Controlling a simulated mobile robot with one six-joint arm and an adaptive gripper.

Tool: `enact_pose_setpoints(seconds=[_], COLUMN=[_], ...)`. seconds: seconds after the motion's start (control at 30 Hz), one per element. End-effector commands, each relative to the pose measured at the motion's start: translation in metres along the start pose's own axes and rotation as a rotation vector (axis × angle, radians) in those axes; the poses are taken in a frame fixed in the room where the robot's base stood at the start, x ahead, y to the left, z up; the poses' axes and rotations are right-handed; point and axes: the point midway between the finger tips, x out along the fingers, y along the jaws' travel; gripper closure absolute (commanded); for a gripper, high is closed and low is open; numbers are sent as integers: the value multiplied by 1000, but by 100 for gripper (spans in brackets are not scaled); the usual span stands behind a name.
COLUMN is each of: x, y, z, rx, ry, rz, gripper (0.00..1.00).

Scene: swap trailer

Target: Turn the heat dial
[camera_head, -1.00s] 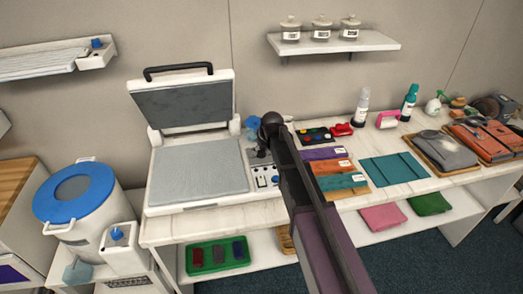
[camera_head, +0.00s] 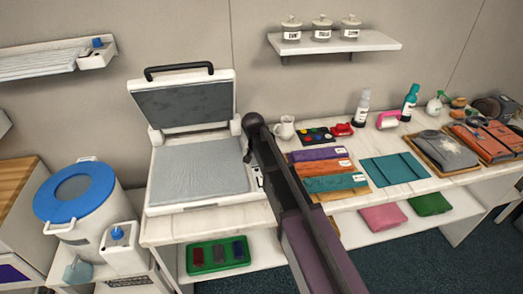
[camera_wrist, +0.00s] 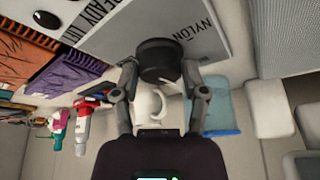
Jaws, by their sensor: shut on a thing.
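The heat dial (camera_wrist: 158,58) is a dark round knob on a pale grey panel (camera_wrist: 217,25) printed with "NYLON" and "READY". My gripper (camera_wrist: 160,68) has one finger on each side of the dial in the wrist view and is shut on it. In the head view the heat press (camera_head: 198,165) stands with its lid raised and its grey plate bare. My arm covers most of the press's control panel there, so the dial and fingertips are hidden.
A white mug (camera_head: 284,128) stands behind the press's right side. Folded cloths (camera_head: 330,168), a paint palette (camera_head: 315,134) and bottles (camera_head: 361,106) lie right of my arm. A shelf with jars (camera_head: 334,41) hangs above. A blue-lidded drum (camera_head: 78,200) stands at left.

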Motion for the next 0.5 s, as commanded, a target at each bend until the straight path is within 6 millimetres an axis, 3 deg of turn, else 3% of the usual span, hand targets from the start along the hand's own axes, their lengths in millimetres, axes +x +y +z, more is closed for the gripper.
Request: enact_pose_setpoints(seconds=[0.5], x=[1], y=[-2], z=[0], rx=[442], ry=[-5], rz=[187], gripper=[91])
